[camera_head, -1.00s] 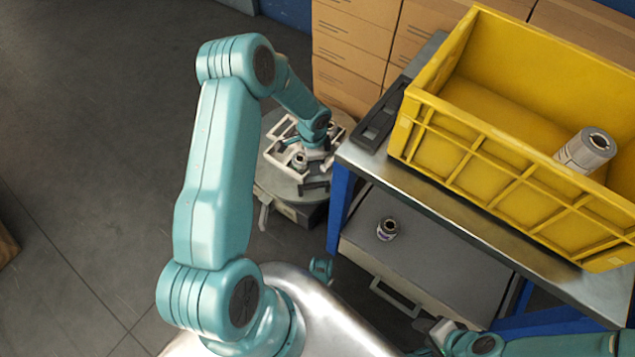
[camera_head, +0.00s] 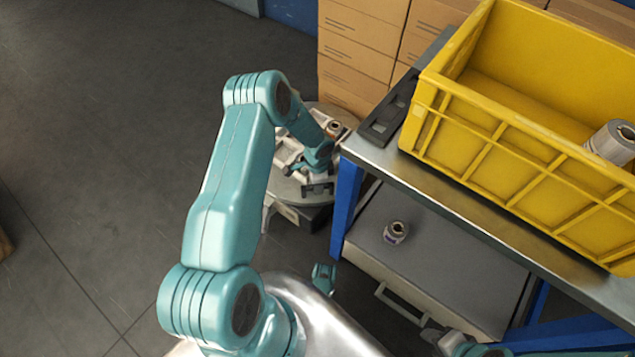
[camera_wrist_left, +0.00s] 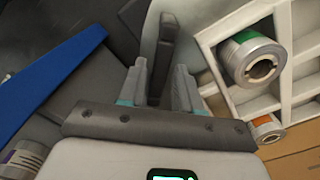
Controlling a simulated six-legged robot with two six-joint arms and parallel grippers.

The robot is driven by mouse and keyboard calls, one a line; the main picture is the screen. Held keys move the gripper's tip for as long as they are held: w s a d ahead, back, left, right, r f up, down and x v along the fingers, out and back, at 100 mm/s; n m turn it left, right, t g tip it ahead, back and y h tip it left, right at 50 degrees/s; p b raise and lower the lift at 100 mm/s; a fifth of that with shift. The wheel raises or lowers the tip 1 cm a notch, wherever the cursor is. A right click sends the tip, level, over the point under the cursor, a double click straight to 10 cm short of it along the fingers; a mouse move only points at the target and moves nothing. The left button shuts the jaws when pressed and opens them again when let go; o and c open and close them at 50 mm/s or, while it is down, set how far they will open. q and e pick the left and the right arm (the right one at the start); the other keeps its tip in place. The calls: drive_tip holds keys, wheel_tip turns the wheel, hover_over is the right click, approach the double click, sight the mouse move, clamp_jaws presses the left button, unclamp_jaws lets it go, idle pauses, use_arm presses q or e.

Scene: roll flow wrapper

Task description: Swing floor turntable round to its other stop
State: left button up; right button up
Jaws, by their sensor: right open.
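The floor turntable (camera_head: 325,112) is a round grey disc on a dark base, left of the bench. It carries a white slotted tray (camera_wrist_left: 225,45) with a green-labelled roll (camera_wrist_left: 250,60) and an orange-labelled roll (camera_wrist_left: 268,128). My left gripper (camera_head: 318,188) is low at the turntable's near side. My left arm hides part of the tray in the head view. My right gripper (camera_head: 431,334) is open at the bottom, before the lower drawer.
A blue-legged metal bench (camera_head: 470,195) stands right of the turntable, with a yellow crate (camera_head: 500,130) and a dark slotted block (camera_head: 388,115) on it. A roll (camera_head: 396,232) stands on the lower shelf. Cardboard boxes (camera_head: 360,50) are behind.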

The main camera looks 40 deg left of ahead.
use_arm(q)
clamp_jaws()
drive_tip(key=shift+s+a, duration=0.1)
